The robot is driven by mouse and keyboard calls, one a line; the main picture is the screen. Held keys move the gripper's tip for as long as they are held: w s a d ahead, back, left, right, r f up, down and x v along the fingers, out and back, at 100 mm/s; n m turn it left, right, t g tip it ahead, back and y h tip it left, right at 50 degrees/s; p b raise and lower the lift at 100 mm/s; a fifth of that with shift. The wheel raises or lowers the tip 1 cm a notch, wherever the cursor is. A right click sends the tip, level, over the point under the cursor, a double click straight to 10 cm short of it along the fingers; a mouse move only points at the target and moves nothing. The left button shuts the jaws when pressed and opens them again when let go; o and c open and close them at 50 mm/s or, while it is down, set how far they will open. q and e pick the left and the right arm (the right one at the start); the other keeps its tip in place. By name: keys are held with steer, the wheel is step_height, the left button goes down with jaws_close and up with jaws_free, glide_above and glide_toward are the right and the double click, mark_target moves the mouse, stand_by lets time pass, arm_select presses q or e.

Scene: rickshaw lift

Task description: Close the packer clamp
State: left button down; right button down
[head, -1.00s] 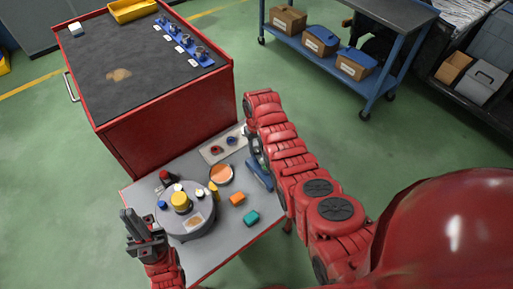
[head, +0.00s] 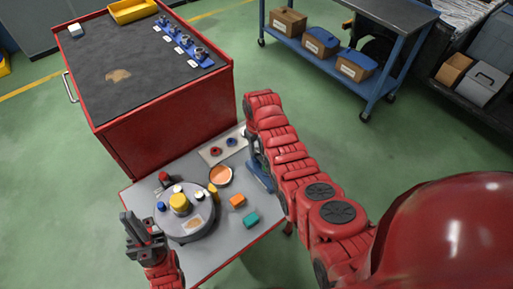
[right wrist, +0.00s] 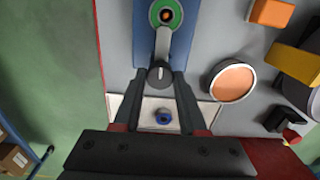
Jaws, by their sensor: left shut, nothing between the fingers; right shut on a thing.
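The packer clamp (head: 259,176) is a blue plate at the right edge of the grey table, partly hidden by my right arm. In the right wrist view its blue base (right wrist: 143,42) carries a grey lever (right wrist: 163,44) with a dark round knob and a green-and-orange round part (right wrist: 165,14) at the far end. My right gripper (right wrist: 160,80) is shut on the lever's knob end. In the head view the right fingers are mostly hidden behind the arm. My left gripper (head: 133,222) is shut and empty at the table's left edge, beside the round grey turntable.
The grey turntable (head: 207,226) holds a yellow cylinder (head: 179,203) and several small parts. An orange dish (head: 220,175), an orange block (head: 237,201) and a teal block (head: 251,220) lie near the clamp. A pale board with rings (head: 211,155) is behind. A red cabinet (head: 170,120) stands at the back.

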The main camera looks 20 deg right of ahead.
steer(key=shift+c, duration=2.2)
jaws_free()
step_height(320, 180, up, 8)
steer(key=shift+w+r+b, duration=0.1)
steer(key=shift+r+b, duration=0.1)
steer(key=shift+b, duration=0.5)
step_height(320, 180, up, 9)
steer(key=p, duration=0.9)
glide_above(256, 149)
steer(key=shift+s, duration=0.2)
